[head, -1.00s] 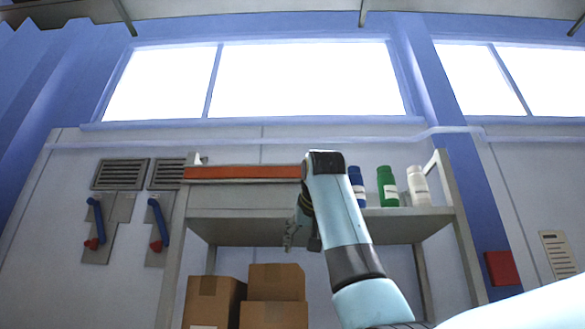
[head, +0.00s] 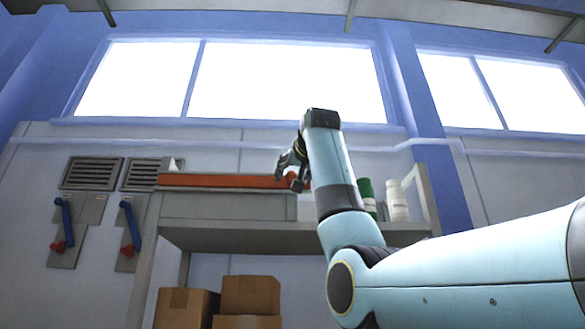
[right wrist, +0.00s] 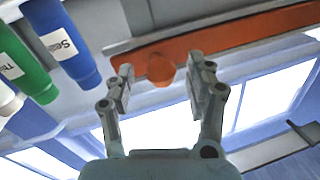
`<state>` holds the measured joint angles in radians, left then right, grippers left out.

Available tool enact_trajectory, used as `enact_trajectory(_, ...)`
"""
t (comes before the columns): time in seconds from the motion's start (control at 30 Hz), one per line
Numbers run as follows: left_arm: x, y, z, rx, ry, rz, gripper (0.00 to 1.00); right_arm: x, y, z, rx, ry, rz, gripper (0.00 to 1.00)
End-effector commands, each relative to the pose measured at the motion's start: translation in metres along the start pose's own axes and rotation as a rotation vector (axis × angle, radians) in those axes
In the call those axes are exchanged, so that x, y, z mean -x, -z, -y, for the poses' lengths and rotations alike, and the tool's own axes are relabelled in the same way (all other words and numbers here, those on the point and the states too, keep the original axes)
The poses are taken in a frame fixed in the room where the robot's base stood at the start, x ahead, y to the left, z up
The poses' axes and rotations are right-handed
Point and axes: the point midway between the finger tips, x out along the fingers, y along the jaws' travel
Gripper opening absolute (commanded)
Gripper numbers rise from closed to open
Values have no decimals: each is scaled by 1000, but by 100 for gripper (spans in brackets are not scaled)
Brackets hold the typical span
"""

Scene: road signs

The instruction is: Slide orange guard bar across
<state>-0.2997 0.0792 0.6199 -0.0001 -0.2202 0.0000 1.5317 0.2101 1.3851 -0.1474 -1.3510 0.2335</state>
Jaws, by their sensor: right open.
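The orange guard bar (head: 215,180) lies level along the top front of the grey shelf, running left from my right gripper. In the right wrist view the bar (right wrist: 240,38) runs across the top and carries a round orange knob (right wrist: 160,66). My right gripper (head: 291,171) is at the bar's right end in the head view. In the right wrist view its two fingers (right wrist: 160,92) are open, with the knob just ahead between the fingertips. I cannot tell whether they touch it. The left gripper is not in view.
A green bottle (head: 366,192) and a white bottle (head: 398,200) stand on the shelf (head: 270,236) at right; a blue bottle (right wrist: 66,40) shows in the wrist view. Boxes (head: 250,294) stand below. Blue-handled levers (head: 66,222) are on the wall at left.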

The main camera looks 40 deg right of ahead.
Motion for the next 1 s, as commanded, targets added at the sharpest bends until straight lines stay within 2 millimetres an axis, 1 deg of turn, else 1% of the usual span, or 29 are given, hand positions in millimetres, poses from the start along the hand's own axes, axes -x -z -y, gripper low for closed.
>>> enact_trajectory(0.03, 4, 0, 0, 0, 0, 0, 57, -4, 1, 0, 1, 0, 1, 55)
enact_trajectory(0.13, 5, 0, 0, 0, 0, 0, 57, -9, 0, 0, 0, 0, 1, 55)
enact_trajectory(0.37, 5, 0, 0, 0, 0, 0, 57, -10, -1, 0, 0, 0, 0, 55)
enact_trajectory(0.47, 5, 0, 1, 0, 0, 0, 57, -10, -1, 0, 0, 0, 0, 44)
enact_trajectory(0.8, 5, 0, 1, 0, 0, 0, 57, -9, -1, 0, 0, 0, 0, 0)
enact_trajectory(1.0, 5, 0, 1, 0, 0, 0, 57, -9, -1, 0, 0, 0, 0, 0)
